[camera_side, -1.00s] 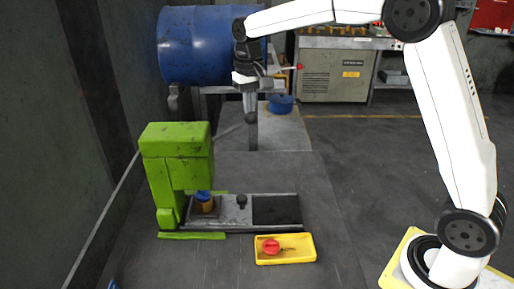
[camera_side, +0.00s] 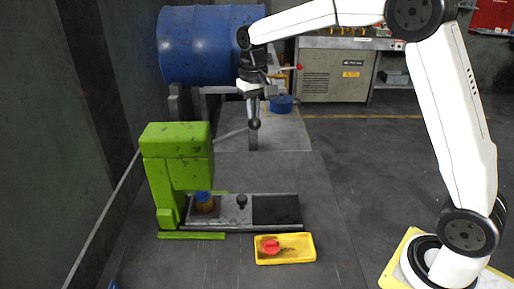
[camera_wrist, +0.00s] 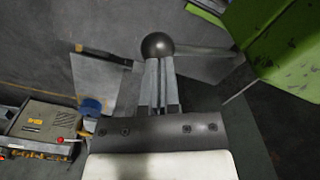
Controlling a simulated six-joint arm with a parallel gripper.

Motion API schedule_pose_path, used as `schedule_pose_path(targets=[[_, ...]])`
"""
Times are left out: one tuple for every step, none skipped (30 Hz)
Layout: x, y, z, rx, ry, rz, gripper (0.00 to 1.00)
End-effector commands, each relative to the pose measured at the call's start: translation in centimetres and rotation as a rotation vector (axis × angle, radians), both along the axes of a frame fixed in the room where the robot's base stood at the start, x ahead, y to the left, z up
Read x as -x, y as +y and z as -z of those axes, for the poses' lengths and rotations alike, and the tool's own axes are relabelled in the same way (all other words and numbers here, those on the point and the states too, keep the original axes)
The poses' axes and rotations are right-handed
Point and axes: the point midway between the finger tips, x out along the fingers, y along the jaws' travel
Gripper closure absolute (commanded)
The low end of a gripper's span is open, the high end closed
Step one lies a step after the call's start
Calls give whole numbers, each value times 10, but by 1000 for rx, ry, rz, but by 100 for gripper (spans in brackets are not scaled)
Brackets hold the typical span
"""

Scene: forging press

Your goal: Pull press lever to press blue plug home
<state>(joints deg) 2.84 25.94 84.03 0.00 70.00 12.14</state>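The green press (camera_side: 177,150) stands at left; part of it shows in the wrist view (camera_wrist: 285,40). Its lever (camera_side: 232,133) runs right from the press and ends in a dark ball knob (camera_side: 254,124), which also shows in the wrist view (camera_wrist: 157,46). My gripper (camera_side: 254,113) points down onto the knob from above. Its fingers (camera_wrist: 158,85) are close together, with their tips at the knob and not visibly around it. The blue plug (camera_side: 203,196) sits upright on a brass-coloured housing (camera_side: 205,206) beneath the press head. How deep it sits is unclear.
A sliding plate with a small black knob (camera_side: 241,201) lies right of the housing. A yellow tray (camera_side: 300,259) holding a red part (camera_side: 270,246) is in front. A blue drum (camera_side: 200,45) is behind the press. The table right of the lever is clear.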

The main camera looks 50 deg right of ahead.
Motion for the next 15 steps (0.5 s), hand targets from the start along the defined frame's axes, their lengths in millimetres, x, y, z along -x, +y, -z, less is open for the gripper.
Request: schedule_pose_path(targets=[[1, 0, 3, -1, 2, 0, 100], [1, -1, 4, -1, 2, 0, 100], [1, -1, 5, -1, 3, 0, 100], [2, -2, 6, -1, 3, 0, 100], [2, -2, 8, -1, 3, 0, 100], [3, -2, 9, -1, 3, 0, 100], [3, -3, 11, -1, 3, 1, 100], [3, -3, 12, -1, 3, 1, 100], [4, -4, 13, -1, 3, 1, 100], [4, -4, 14, -1, 2, 1, 100], [4, -4, 15, -1, 2, 1, 100], [5, -4, 16, -1, 2, 1, 100], [5, -5, 17, -1, 2, 1, 100], [5, -5, 17, -1, 2, 1, 100], [5, -5, 18, -1, 2, 1, 100]])
